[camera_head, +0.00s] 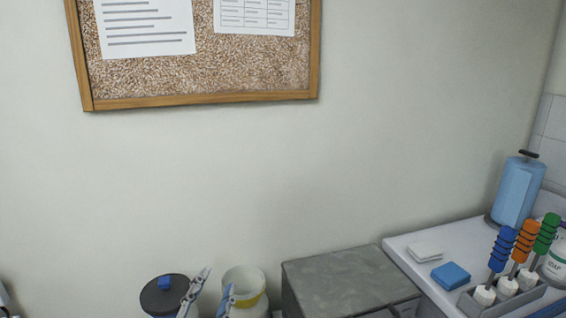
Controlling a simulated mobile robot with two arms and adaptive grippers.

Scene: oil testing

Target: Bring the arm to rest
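My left gripper (215,282) shows at the bottom edge, left of the middle. Its two pale fingers with blue parts point up and stand apart, and I see nothing between them. They overlap a dark round-topped container (155,298) and a cream jar (244,282) in the picture; I cannot tell whether they touch either. The rest of the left arm is cut off below the frame. My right gripper is not in view.
A grey metal box (345,280) stands right of the jar. A corkboard (200,70) hangs on the wall.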

